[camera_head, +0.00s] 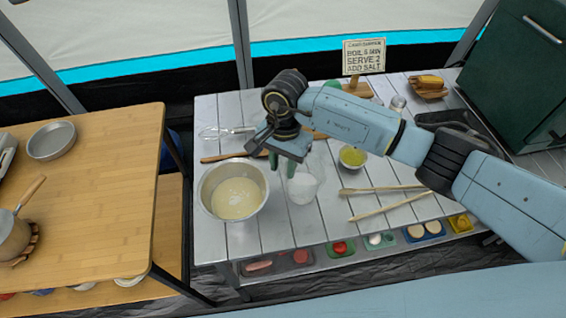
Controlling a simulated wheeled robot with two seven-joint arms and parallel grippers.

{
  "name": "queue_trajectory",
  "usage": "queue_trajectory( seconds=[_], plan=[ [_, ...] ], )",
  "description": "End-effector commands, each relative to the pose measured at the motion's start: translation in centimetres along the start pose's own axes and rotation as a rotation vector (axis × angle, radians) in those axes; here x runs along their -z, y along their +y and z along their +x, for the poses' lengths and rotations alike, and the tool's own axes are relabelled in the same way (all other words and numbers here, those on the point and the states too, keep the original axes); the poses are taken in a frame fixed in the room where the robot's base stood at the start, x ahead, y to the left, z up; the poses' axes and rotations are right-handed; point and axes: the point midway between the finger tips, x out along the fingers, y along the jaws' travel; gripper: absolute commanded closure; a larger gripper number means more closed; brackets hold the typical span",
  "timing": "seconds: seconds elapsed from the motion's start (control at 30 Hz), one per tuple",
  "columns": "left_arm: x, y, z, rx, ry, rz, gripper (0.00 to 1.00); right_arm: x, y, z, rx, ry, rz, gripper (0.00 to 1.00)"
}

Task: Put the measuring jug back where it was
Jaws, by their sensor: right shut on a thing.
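The measuring jug (303,188) is a clear, whitish vessel in the middle of the white plank table, just right of a metal bowl (209,208) with pale batter. My right arm reaches in from the right. My right gripper (283,165), with green fingers, points down and is shut on the jug near its upper left side. The arm hides part of the grip, and I cannot tell whether the jug's base touches the table. My left gripper is out of view.
A small bowl of yellow-green contents (353,157) stands right of the jug. Wooden sticks (385,190) lie farther right, and a whisk (225,132) lies behind the bowl. A sign (363,57) stands at the back. Bare planks show in front of the jug.

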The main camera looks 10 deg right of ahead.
Motion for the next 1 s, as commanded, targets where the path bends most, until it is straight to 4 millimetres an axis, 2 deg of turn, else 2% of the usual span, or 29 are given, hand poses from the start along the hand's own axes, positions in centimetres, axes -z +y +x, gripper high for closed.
queue_trajectory(
  seconds=[0.23,0.27,0.4,0.8,1.0],
  plan=[
    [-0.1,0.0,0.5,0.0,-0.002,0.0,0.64,0.1,-0.1,0.3,0.001,0.001,-0.001,1.0],
    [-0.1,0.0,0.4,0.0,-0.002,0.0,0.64,0.1,0.0,0.3,0.0,0.001,0.0,0.68],
    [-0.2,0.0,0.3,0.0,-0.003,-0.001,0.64,0.0,0.0,0.2,0.0,0.0,0.0,0.49],
    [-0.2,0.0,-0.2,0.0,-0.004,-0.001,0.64,-0.1,0.0,-0.3,-0.001,-0.001,0.0,0.48],
    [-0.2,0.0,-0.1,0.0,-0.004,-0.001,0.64,0.1,-0.1,-4.0,0.003,0.003,-0.002,0.48]
  ],
)
